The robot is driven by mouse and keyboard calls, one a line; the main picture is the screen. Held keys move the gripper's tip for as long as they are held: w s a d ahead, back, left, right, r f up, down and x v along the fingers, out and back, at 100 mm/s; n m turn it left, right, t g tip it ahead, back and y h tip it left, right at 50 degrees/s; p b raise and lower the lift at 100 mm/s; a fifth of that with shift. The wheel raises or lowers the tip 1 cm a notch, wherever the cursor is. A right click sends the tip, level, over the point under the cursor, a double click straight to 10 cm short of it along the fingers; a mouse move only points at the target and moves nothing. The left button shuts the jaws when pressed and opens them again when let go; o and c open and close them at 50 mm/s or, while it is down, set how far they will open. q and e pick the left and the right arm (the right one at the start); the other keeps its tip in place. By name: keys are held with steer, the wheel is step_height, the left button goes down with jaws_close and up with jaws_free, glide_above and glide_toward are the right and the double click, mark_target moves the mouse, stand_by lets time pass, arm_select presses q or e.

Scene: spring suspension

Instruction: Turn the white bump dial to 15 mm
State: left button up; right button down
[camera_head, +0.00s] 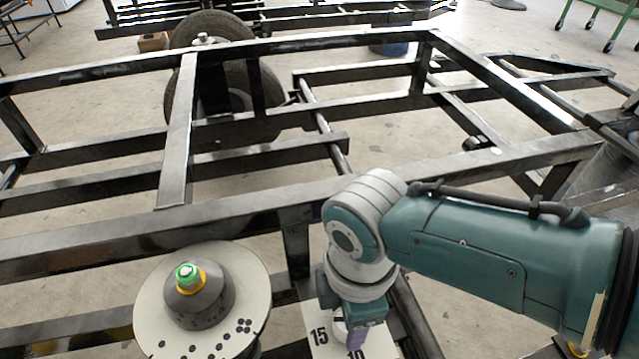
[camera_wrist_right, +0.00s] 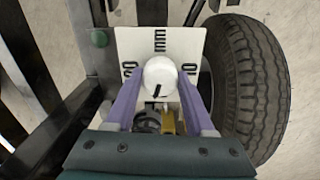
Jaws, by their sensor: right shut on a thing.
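The white bump dial (camera_wrist_right: 160,72) is a round white knob with a short black mark, on a white scale plate (camera_wrist_right: 132,42) marked "mm" in the right wrist view. In that view the mark points down and slightly left; partly covered numbers lie left and right of the knob. My right gripper (camera_wrist_right: 160,84) has its purple fingers on both sides of the dial, shut on it. In the head view the right gripper (camera_head: 358,338) covers most of the dial, and the plate (camera_head: 318,312) shows "15" and part of "10". The left gripper is not in view.
A round pale disc (camera_head: 150,300) with a dark cone and green top stands left of the plate. Black frame beams (camera_head: 180,225) cross the scene. A tyre (camera_wrist_right: 255,85) stands close right of the plate in the wrist view. Open concrete floor lies beyond.

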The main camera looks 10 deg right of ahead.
steer(key=shift+n, duration=1.4)
steer(key=shift+c, duration=1.3)
jaws_free()
steer(key=shift+r, duration=0.1)
step_height(320, 180, up, 8)
steer(key=p, duration=0.7)
steer(key=shift+r, duration=0.25)
steer(key=shift+r+p, duration=0.35)
steer(key=shift+r, duration=0.25)
